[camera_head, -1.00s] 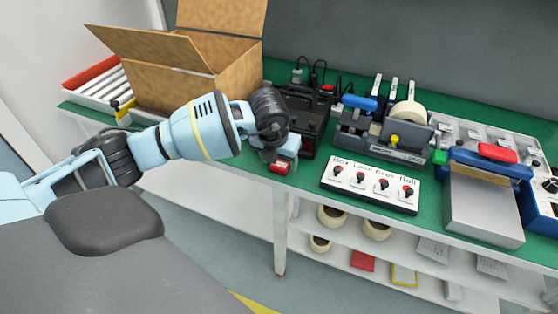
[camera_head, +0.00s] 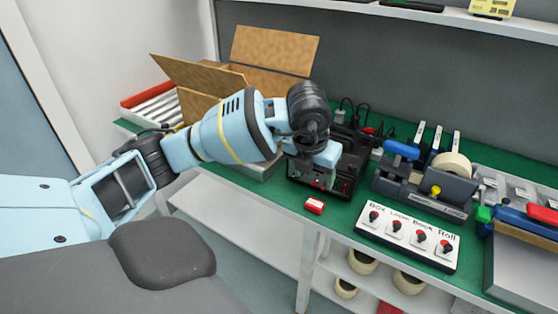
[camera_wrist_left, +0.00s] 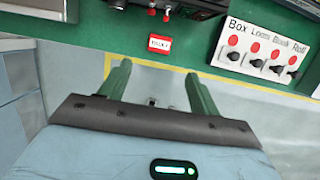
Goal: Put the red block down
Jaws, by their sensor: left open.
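The red block (camera_head: 315,206) lies on the green table top (camera_head: 345,212) near its front edge, in front of the black device. It has a white label, and it also shows in the left wrist view (camera_wrist_left: 159,44). My left gripper (camera_head: 318,168) is above and behind the block in the head view, apart from it. In the left wrist view its two green fingers (camera_wrist_left: 158,88) are spread with nothing between them, and the block lies beyond the fingertips. My right gripper is in neither view.
A black device (camera_head: 335,165) with cables stands behind the block. A white switch panel (camera_head: 408,235) lies to the right, with a tape dispenser (camera_head: 425,185) behind it. An open cardboard box (camera_head: 195,103) stands at the left. Bare table lies between block and panel.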

